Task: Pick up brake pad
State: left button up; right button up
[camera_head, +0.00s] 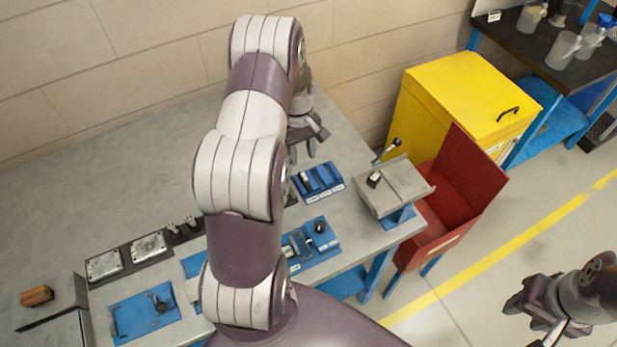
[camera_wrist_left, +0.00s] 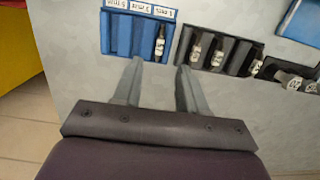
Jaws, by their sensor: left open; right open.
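No part that I can surely name as the brake pad shows. A small dark piece with a white label (camera_wrist_left: 160,43) lies in the end slot of a blue slotted tray (camera_wrist_left: 122,36); this tray also shows in the head view (camera_head: 322,184). I cannot tell whether that piece is the pad. My left gripper (camera_head: 302,157) is open and empty above the bench at the tray's back edge. In the left wrist view, its fingers (camera_wrist_left: 159,68) point toward the tray, with the dark piece ahead of the gap. My right gripper (camera_head: 529,318) is open and empty over the floor.
A dark rack (camera_wrist_left: 220,48) with several labelled pieces stands beside the blue tray. A metal stand (camera_head: 402,185) holds a small dark part. A red bin (camera_head: 470,185) and yellow cabinet (camera_head: 475,95) stand right of the bench. A brown block (camera_head: 37,295) lies far left.

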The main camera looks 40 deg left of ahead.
aim_at(305, 176)
pick_arm(q)
jog(key=f, duration=0.1)
jog(key=s+f+p, duration=0.1)
jog(key=f, duration=0.1)
jog(key=shift+f, duration=0.2)
jog(key=f, duration=0.1)
jog(key=f+p, duration=0.1)
jog(key=f, duration=0.1)
jog(key=d+f, duration=0.1)
jog(key=shift+w+f, duration=0.35)
jog(key=shift+f, duration=0.05)
jog(key=shift+s+a, duration=0.15)
jog(key=shift+c, duration=0.3)
pick_arm(e)
jog(key=r, duration=0.3)
jog(key=shift+s+a, duration=0.3)
jog(key=shift+s, duration=0.1)
pick_arm(q)
jog(key=c, duration=0.5)
grip_shut()
pick_arm(e)
jog(key=shift+w, duration=0.1)
